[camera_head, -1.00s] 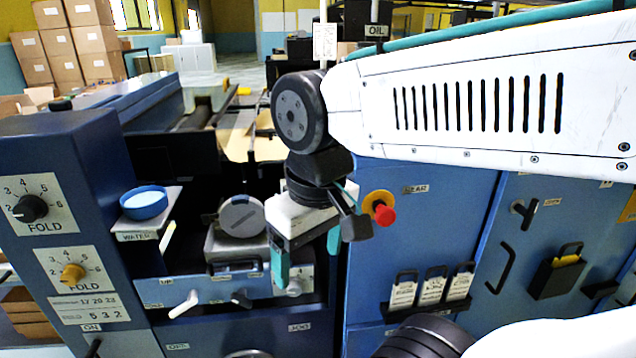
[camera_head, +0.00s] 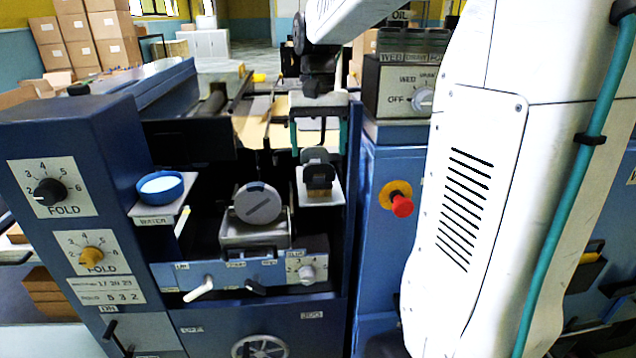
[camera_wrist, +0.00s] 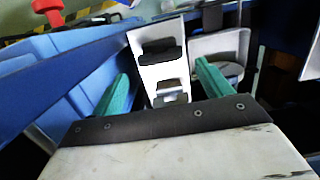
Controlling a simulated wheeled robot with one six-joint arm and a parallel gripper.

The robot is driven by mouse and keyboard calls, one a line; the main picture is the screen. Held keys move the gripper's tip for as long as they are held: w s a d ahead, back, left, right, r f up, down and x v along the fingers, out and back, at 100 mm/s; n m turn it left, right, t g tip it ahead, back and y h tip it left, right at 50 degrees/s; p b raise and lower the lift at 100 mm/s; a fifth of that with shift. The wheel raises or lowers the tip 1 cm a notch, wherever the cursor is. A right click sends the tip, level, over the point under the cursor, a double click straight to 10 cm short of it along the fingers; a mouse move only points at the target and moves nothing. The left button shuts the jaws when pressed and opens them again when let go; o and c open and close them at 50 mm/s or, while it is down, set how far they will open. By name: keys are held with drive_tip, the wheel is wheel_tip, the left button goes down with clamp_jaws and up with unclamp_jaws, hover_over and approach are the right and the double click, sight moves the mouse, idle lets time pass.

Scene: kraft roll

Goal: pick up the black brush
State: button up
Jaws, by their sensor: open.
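The black brush (camera_head: 318,174) sits on a small white shelf (camera_head: 335,194) right of the round-faced metal unit. Brown shows at its lower part. In the wrist view the brush (camera_wrist: 160,52) lies on the white plate, between the lines of my two fingers and beyond them. My gripper (camera_head: 319,142) is open and empty, its teal fingers pointing down just above the brush in the head view. The fingers also show in the wrist view (camera_wrist: 161,75). No contact with the brush is visible; the exact gap cannot be told.
A blue bowl (camera_head: 161,186) stands on a shelf at left. The round-faced metal unit (camera_head: 257,205) is close by on the left. A red button (camera_head: 401,205) sticks out on the right. A blue panel with levers and a knob (camera_head: 307,273) lies below.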

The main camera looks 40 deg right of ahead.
sight(319, 165)
drive_tip(key=f, duration=0.4)
drive_tip(key=s+f, duration=0.1)
drive_tip(key=f, duration=0.1)
drive_tip(key=shift+a, duration=0.35)
drive_tip(key=shift+r, duration=0.1)
drive_tip(key=c, duration=1.1)
